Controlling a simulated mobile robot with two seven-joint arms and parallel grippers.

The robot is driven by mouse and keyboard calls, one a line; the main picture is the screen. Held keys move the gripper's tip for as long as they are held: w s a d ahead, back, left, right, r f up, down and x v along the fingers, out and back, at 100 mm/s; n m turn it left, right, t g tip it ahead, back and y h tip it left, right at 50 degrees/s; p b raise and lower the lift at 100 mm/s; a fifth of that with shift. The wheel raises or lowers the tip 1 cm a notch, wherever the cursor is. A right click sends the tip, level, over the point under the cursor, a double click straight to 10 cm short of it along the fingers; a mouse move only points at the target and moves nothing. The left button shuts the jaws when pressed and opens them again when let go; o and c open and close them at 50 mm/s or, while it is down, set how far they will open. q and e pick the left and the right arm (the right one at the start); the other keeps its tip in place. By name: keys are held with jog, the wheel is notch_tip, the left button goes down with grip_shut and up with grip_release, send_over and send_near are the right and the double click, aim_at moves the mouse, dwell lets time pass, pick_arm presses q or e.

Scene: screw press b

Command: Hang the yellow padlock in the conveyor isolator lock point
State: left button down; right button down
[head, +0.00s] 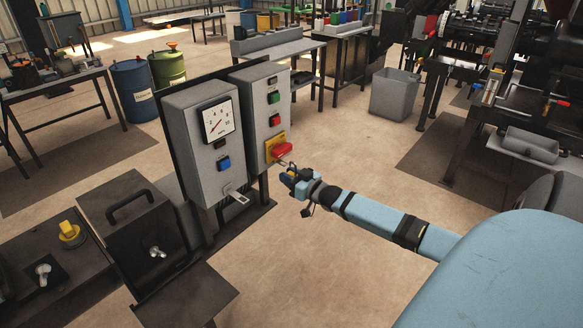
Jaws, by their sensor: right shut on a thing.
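The conveyor isolator, a red rotary handle (282,150) on a yellow plate (269,145), is low on the front of the right-hand grey control box (262,90). My right gripper (288,177) reaches in from the right and is just below and in front of the red handle. It is shut on the yellow padlock (291,170), of which only a small patch shows between the fingers. A small pale metal part shows between the handle and the gripper. I cannot tell whether the shackle touches the lock point. My left gripper is not in view.
A second grey box with a dial gauge (218,121) stands to the left. A dark bench with a yellow knob-like part (70,234) is at lower left. A grey bin (394,95) stands behind. The floor right of the boxes is clear.

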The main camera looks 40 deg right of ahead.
jog(key=shift+w, duration=0.65)
jog(key=shift+r, duration=0.1)
dwell(0.8)
jog(key=shift+w+a, duration=0.1)
jog(key=shift+w, duration=0.6)
jog(key=shift+f, duration=0.2)
jog(key=shift+f+b, duration=0.5)
jog(key=shift+f, duration=0.05)
dwell(0.3)
